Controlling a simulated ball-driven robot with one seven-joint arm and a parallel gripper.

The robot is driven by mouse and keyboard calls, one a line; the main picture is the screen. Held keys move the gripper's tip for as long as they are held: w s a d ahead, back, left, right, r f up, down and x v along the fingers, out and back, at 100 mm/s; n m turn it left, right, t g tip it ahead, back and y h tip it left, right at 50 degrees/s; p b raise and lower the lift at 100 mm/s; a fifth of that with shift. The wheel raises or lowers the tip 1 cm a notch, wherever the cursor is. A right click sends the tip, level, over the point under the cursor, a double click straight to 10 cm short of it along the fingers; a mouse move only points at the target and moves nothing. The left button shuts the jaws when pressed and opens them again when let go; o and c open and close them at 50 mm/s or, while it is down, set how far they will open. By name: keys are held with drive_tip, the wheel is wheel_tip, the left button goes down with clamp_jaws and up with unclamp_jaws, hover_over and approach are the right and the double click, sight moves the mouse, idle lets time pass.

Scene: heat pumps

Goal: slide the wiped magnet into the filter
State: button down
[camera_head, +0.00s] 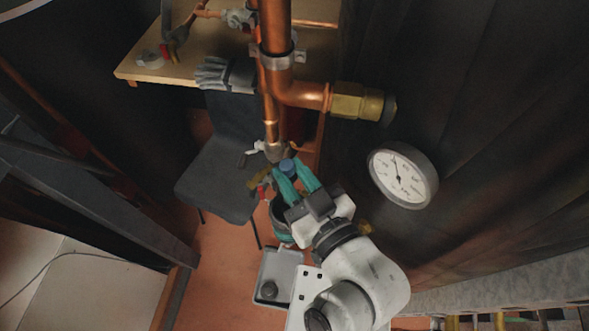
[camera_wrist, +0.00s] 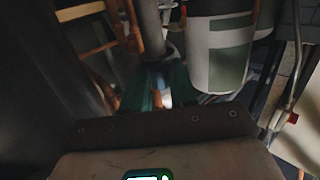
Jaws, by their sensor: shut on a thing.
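My gripper (camera_head: 290,171) has green fingers and is shut on a small blue-topped piece (camera_head: 288,165), which I take to be the magnet. In the wrist view the fingers (camera_wrist: 164,88) close around something pale and bluish; most of it is hidden. The likely filter (camera_head: 280,225) is a dark canister with a green band, partly covered by my gripper. In the wrist view it seems to be the grey-white cylinder with green patches (camera_wrist: 216,58), beside the fingers. I cannot tell whether the magnet touches it.
Copper pipes (camera_head: 276,45) run down just behind my gripper, with a brass fitting (camera_head: 350,100). A round gauge (camera_head: 403,176) is to the right. A dark chair (camera_head: 222,160) and a wooden table (camera_head: 150,68) with gloves (camera_head: 222,74) stand behind. A grey tray (camera_head: 276,268) is below.

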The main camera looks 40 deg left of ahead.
wheel_tip(320, 180, down, 2)
drive_tip(key=shift+f+b, duration=0.1)
drive_tip(key=shift+b, duration=0.5)
drive_tip(key=shift+s+d+f+b, duration=0.1)
drive_tip(key=shift+f+b, duration=0.1)
drive_tip(key=shift+b, duration=0.1)
wheel_tip(320, 180, down, 8)
drive_tip(key=b, duration=0.8)
idle(5.5)
drive_tip(key=shift+f+b, duration=0.4)
drive_tip(key=shift+b, duration=0.15)
drive_tip(key=shift+f, duration=0.15)
